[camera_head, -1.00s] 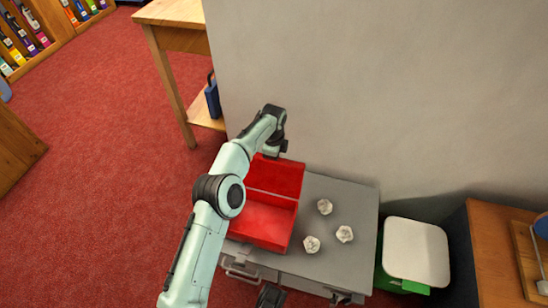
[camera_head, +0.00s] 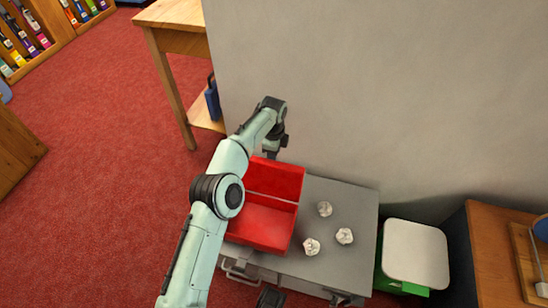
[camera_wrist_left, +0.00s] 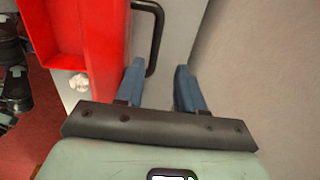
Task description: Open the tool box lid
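The red tool box (camera_head: 262,226) stands on the left part of a grey cabinet. Its lid (camera_head: 275,180) is open, raised at the wall side, and the empty-looking red inside shows. My left gripper (camera_head: 271,153) is at the lid's far upper edge, by the wall. In the left wrist view its blue fingers (camera_wrist_left: 158,76) are apart with nothing between them. A dark handle (camera_wrist_left: 156,38) on the red lid (camera_wrist_left: 104,40) lies just beyond the fingertips, near the left finger. My arm hides the box's left side.
Several crumpled white paper balls lie right of the box, one of them near the middle (camera_head: 344,235) of the grey cabinet top (camera_head: 345,200). A green bin with a white top (camera_head: 415,252) stands to the right. The wall (camera_head: 390,100) is close behind the lid.

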